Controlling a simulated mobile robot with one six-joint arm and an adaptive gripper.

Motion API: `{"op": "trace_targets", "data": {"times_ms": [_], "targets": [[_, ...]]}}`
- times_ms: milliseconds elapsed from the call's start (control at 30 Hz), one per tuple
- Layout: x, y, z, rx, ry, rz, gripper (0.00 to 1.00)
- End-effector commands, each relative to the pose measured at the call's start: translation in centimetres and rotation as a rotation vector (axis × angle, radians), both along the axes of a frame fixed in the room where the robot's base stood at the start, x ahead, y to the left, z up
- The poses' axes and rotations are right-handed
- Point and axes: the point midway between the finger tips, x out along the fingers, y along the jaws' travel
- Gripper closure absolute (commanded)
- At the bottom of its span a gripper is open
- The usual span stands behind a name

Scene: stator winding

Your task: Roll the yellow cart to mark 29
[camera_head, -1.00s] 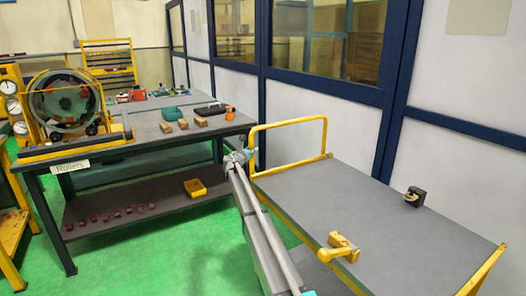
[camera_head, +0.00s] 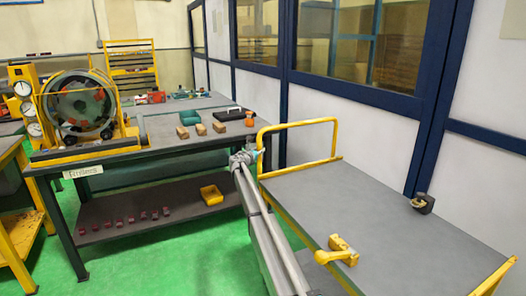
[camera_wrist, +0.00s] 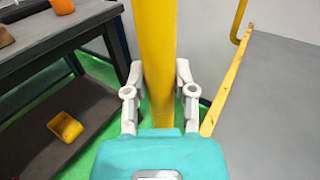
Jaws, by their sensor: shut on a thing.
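The yellow cart stands at the right in the head view, with a grey deck (camera_head: 350,215) and a yellow tube handle (camera_head: 298,124) at its far end. My gripper (camera_head: 243,158) is at the left upright of that handle. In the wrist view my gripper (camera_wrist: 160,85) has its two fingers on either side of the yellow upright (camera_wrist: 156,50), shut on it. The deck (camera_wrist: 275,110) also shows at the right there. A yellow block with a lever (camera_head: 338,250) and a small dark block (camera_head: 422,203) sit on the deck. I cannot see mark 29 or the cart's wheels.
A dark workbench (camera_head: 150,152) stands left of the cart, bearing a stator in a yellow stand (camera_head: 82,105) and wooden blocks. Its lower shelf holds a yellow bin (camera_head: 211,195). A blue-framed partition (camera_head: 365,95) runs behind the cart. Green floor (camera_head: 165,260) is open in front.

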Motion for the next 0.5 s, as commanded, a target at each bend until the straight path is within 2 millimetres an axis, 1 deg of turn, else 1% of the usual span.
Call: {"op": "trace_targets", "data": {"times_ms": [33,367,400,467,500], "targets": [[0.30,1.01,0.01,0.000,0.000,0.018,1.00],[0.60,0.64,0.12,-0.004,-0.001,0.015,1.00],[0.64,0.61,0.13,-0.004,-0.001,0.014,0.60],[0.65,0.54,0.13,-0.004,-0.001,0.013,0.49],[0.63,0.49,0.13,-0.004,-0.001,0.013,0.42]]}}
